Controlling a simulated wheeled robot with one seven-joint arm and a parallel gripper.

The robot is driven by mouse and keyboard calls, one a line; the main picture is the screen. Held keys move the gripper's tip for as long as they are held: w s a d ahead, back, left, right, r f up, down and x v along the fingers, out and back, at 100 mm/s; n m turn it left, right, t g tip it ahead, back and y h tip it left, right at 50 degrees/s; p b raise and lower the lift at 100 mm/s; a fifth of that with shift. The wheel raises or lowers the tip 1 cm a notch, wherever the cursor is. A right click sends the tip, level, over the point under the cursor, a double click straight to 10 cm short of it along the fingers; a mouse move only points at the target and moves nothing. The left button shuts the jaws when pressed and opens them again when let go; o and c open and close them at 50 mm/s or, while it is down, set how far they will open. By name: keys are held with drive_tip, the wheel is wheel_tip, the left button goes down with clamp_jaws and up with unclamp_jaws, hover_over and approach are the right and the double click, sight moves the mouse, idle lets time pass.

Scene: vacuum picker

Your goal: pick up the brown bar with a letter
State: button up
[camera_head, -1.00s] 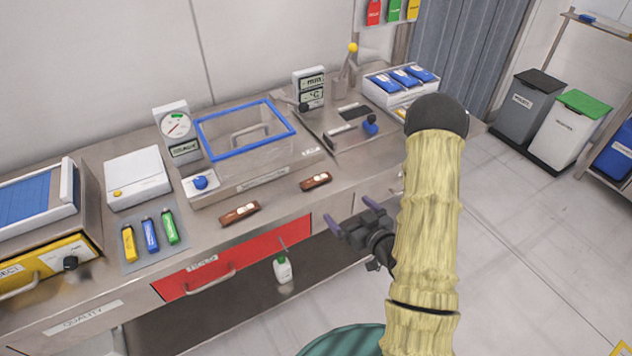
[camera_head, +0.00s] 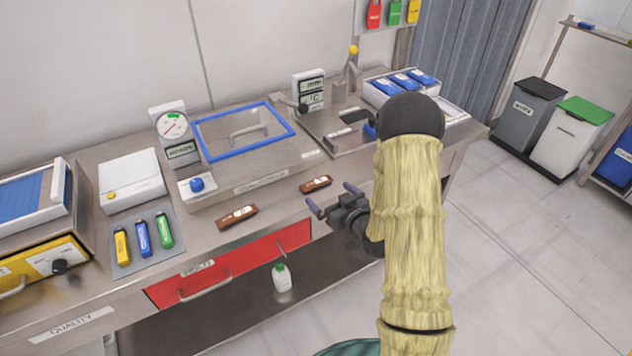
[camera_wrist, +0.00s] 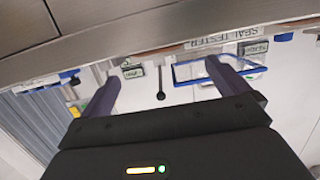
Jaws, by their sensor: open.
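Two brown bars lie on the steel counter (camera_head: 285,208) near its front edge. The left bar (camera_head: 237,217) is below the blue-rimmed box, and the right bar (camera_head: 316,184) is further back. Both carry small white round marks, too small to read as letters. My gripper (camera_head: 332,198) is open and empty, just in front of the counter edge, to the lower right of the right bar and apart from it. In the wrist view my gripper's two dark fingers (camera_wrist: 160,82) stand apart with nothing between them; neither bar is clearly seen there.
A clear box with a blue rim (camera_head: 243,131) stands behind the bars. A grey mat with yellow, blue and green packets (camera_head: 143,239) lies to the left. A red drawer (camera_head: 228,264) is below the counter edge; a white bottle (camera_head: 282,277) stands on the lower shelf.

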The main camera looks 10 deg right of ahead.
sight(317, 183)
drive_tip(key=shift+x, duration=1.15)
drive_tip(key=shift+w+f, duration=0.1)
drive_tip(key=shift+w, duration=0.05)
drive_tip(key=shift+a, duration=0.1)
drive_tip(key=shift+w+p, duration=0.45)
drive_tip(key=shift+p+x, duration=0.45)
drive_tip(key=shift+x, duration=1.45)
drive_tip(key=shift+f, duration=0.1)
drive_tip(key=c, duration=0.7)
drive_tip(key=shift+o, duration=0.2)
wheel_tip(317, 183, up, 10)
drive_tip(key=shift+b, duration=0.45)
